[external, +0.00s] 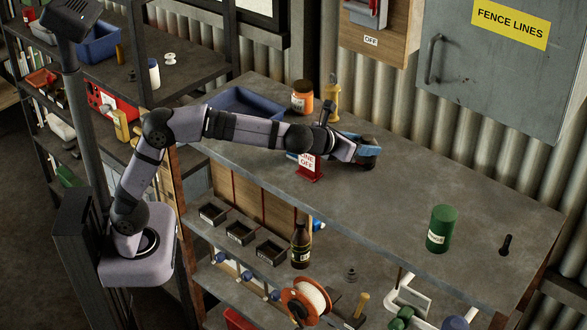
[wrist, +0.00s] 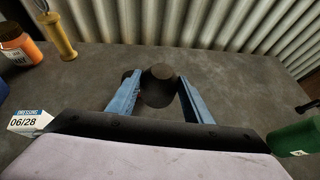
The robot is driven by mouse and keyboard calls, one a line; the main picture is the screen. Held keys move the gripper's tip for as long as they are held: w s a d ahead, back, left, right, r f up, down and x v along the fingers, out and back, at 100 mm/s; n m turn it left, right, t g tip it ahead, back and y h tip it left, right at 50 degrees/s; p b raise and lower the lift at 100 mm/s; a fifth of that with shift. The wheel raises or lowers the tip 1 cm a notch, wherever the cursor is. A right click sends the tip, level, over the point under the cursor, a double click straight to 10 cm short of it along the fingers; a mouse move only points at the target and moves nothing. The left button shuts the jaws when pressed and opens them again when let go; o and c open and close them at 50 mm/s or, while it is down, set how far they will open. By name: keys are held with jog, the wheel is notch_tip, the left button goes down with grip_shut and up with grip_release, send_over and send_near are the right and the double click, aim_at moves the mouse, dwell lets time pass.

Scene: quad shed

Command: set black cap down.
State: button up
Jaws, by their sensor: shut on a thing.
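The black cap (wrist: 158,86) is dark and rounded, and sits between the two blue fingers of my gripper (wrist: 160,80) in the wrist view. The fingers are shut on its sides. The cap (external: 369,164) shows there only as a small dark shape at the fingertips. I cannot tell whether its underside touches the bench.
A green can (external: 441,230) and small black object (external: 506,245) stand to the right. The bench between gripper and can is clear. A labelled white box (wrist: 30,120) is at left.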

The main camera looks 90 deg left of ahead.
send_over(359, 181)
jog(key=shift+f, duration=3.45)
jog(key=shift+f, duration=0.1)
jog(key=o, duration=1)
jog(key=shift+r, duration=0.2)
jog(key=b+v, duration=0.3)
jog(key=v, duration=0.8)
jog(key=shift+s+d+r, duration=0.1)
jog(key=shift+s+d, duration=0.1)
jog(key=shift+o, duration=0.6)
jog(key=shift+s+r, duration=0.1)
jog(key=shift+s, duration=0.05)
